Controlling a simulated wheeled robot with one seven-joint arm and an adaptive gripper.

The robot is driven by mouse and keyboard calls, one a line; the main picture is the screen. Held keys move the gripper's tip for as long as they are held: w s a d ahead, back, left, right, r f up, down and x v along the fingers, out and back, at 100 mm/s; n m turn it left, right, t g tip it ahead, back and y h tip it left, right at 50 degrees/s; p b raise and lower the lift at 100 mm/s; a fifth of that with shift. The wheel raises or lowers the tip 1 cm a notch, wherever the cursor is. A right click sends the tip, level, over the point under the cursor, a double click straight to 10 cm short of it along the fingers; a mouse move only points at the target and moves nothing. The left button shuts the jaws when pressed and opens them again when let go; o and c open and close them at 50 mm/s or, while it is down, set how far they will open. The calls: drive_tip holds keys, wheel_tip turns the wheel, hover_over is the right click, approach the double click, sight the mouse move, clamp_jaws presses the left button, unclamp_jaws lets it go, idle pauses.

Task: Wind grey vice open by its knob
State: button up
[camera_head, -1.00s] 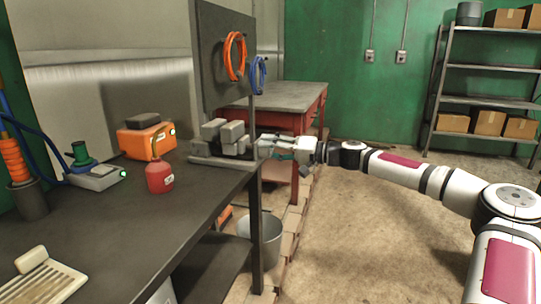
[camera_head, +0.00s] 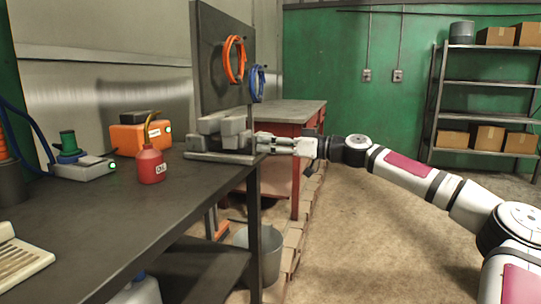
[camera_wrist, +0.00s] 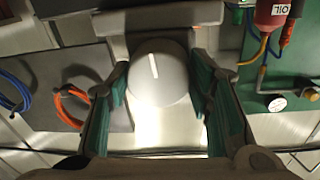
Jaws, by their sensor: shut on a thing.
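The grey vice (camera_head: 222,138) stands at the right end of the dark workbench. Its blocky jaws sit on a flat base; I cannot tell how wide the gap between them is. In the wrist view the round grey knob (camera_wrist: 158,88) with a white index line near its top faces me, and the vice body (camera_wrist: 150,18) shows behind it. My gripper (camera_head: 262,142) reaches the vice from the right. In the wrist view my gripper (camera_wrist: 160,72) has its green-padded fingers on both sides of the knob, shut on it.
A red oil can (camera_head: 151,164), an orange box (camera_head: 128,139) and a grey device (camera_head: 86,167) stand left on the bench (camera_head: 130,208). A dark panel (camera_head: 212,65) with orange and blue cable coils rises behind the vice. A bucket (camera_head: 262,245) stands below.

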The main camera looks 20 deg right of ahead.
drive_tip(key=n+b, duration=0.1)
drive_tip(key=n, duration=0.1)
drive_tip(key=n+b, duration=0.1)
drive_tip(key=b, duration=0.1)
drive_tip(key=shift+a+f+n, duration=0.1)
drive_tip(key=shift+f+n, duration=0.2)
drive_tip(key=shift+n, duration=0.1)
drive_tip(key=n+b, duration=0.2)
drive_tip(key=n, duration=0.2)
drive_tip(key=shift+r+n+y, duration=0.1)
drive_tip(key=shift+n+y, duration=0.3)
drive_tip(key=n, duration=0.6)
drive_tip(key=shift+n+b, duration=0.3)
drive_tip(key=n, duration=0.5)
drive_tip(key=shift+w+n+g+y, duration=0.1)
drive_tip(key=shift+n+g+y, duration=0.2)
drive_tip(key=shift+g, duration=0.1)
drive_tip(key=o, duration=1.1)
drive_tip(key=shift+o, duration=0.2)
drive_tip(key=shift+d, duration=0.2)
